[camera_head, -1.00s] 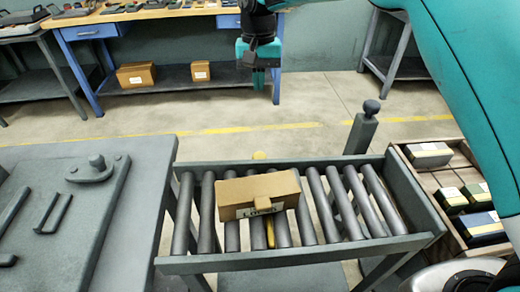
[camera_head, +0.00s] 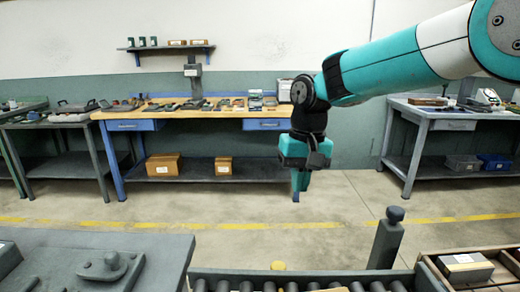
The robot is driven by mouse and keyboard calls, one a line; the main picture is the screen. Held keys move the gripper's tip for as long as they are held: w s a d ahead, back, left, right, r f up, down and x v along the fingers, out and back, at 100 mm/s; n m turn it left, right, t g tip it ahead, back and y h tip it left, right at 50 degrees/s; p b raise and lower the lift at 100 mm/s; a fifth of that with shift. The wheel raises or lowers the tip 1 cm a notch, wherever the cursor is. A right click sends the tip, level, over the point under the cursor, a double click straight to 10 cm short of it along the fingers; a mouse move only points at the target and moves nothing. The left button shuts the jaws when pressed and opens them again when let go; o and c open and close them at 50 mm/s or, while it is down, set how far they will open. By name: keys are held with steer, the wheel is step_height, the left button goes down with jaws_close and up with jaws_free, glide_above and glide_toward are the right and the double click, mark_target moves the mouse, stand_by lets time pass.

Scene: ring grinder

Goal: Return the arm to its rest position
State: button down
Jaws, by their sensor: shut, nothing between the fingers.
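My gripper (camera_head: 300,183) hangs at the end of my teal and white arm, pointing down, in the middle right of the head view. It is shut and empty, in free air in front of the wooden workbench (camera_head: 225,112). The arm reaches in from the upper right and bends down at a dark wrist joint. Nothing touches the gripper.
The roller conveyor (camera_head: 215,272) shows only its far end at the bottom edge. A grey post (camera_head: 386,240) stands beside it. A grey table (camera_head: 150,246) is at lower left, a wooden box (camera_head: 430,262) at lower right. Open floor lies between these and the back benches.

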steer(key=s+d+n+y, duration=0.1)
steer(key=s+d+n, duration=0.1)
steer(key=s, duration=1.1)
steer(key=s+d+r+n+y, duration=0.1)
steer(key=s+d+n+y, duration=0.1)
steer(key=s, duration=1.2)
steer(key=shift+d+r+n+t+p, duration=0.15)
steer(key=shift+d+n+t+p, duration=0.2)
steer(key=shift+d+n, duration=0.65)
steer(key=shift+d+m, duration=0.15)
steer(key=shift+m, duration=0.15)
stand_by(1.3)
